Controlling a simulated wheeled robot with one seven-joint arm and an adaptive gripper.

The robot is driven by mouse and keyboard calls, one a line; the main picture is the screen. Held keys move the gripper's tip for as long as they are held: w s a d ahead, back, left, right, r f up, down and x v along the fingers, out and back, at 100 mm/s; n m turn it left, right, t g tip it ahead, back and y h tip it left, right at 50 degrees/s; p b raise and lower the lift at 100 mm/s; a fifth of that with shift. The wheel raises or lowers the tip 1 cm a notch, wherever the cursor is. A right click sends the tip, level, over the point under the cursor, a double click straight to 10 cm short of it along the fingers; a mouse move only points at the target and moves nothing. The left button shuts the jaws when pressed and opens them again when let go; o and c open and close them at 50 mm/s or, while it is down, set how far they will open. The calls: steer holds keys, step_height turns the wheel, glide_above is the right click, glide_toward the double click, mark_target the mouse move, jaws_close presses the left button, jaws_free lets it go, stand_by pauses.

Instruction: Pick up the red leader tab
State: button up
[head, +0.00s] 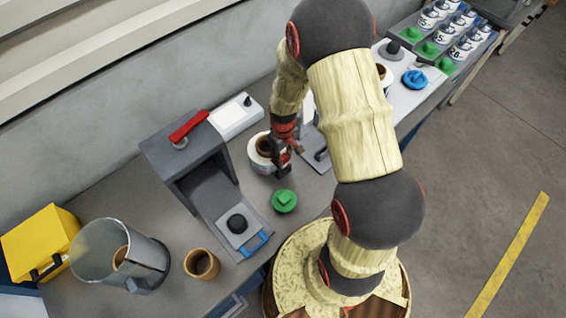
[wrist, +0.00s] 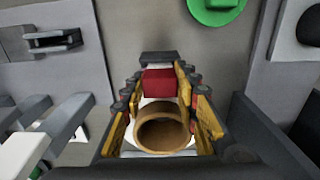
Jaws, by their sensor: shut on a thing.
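The red leader tab (wrist: 160,87) shows in the wrist view as a small red block between my fingertips. My gripper (wrist: 161,76) is shut on it, with a yellow-padded finger at each side. Just below the tab in that view is a brown ring-shaped core (wrist: 162,133) in a white reel. In the head view my gripper (head: 284,165) is low over the bench at the right side of the white reel (head: 256,162). The tab is mostly hidden there by the gripper, and I cannot tell whether it still touches the reel.
The grey machine with a red lever (head: 188,127) stands left of my gripper. A green knob-topped piece (head: 284,201) lies close in front. A clear jug (head: 105,250), a brown cup-like core (head: 201,264) and a yellow box (head: 40,240) stand farther left. A white box (head: 236,117) is behind.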

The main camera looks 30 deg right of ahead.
steer(key=shift+c, duration=1)
